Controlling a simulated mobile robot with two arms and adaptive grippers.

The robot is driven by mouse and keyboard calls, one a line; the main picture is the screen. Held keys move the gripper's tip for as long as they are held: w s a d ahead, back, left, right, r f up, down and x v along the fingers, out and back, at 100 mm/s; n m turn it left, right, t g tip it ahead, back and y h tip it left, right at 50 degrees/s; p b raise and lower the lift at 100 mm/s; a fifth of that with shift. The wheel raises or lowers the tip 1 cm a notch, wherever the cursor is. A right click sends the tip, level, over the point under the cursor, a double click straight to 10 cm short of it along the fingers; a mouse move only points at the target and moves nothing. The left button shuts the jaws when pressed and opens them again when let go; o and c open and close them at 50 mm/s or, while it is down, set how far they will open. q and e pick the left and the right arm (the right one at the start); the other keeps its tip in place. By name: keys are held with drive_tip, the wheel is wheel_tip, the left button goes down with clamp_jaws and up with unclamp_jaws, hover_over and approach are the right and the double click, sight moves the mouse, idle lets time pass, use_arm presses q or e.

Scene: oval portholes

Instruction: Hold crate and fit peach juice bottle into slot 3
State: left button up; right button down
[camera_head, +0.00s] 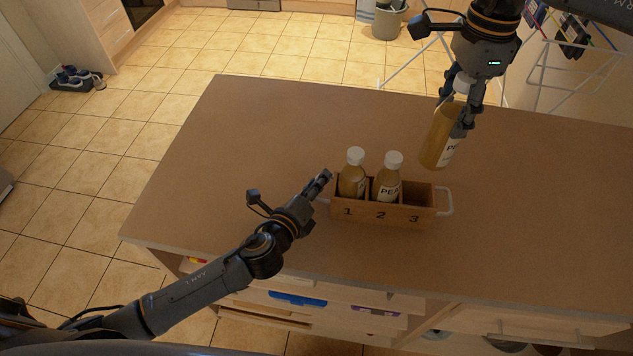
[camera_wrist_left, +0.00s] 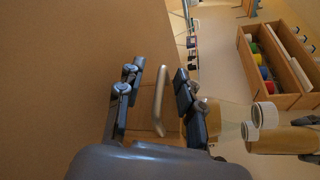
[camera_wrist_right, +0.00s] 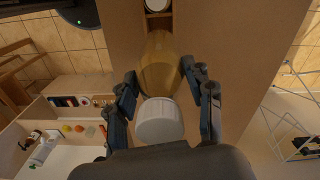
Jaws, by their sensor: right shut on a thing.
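The wooden crate (camera_head: 382,217) sits on the table with slots marked 1, 2 and 3. Bottles with white caps stand in slot 1 (camera_head: 352,178) and slot 2 (camera_head: 388,182); slot 3 (camera_head: 416,195) is empty. My right gripper (camera_head: 458,128) is shut on the peach juice bottle (camera_head: 437,147), holding it slightly tilted, above and behind the slot 3 end. The bottle body (camera_wrist_right: 158,62) and cap (camera_wrist_right: 159,122) show in the right wrist view. My left gripper (camera_head: 325,178) is at the crate's left end, its open fingers either side of the metal handle (camera_wrist_left: 160,98).
The brown table top (camera_head: 270,130) is clear around the crate. Open drawers (camera_head: 300,297) are below its front edge. A drying rack (camera_head: 560,75) and a grey bin (camera_head: 387,22) stand on the floor beyond.

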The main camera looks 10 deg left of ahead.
use_arm(q)
drive_tip(key=shift+w, duration=0.1)
clamp_jaws()
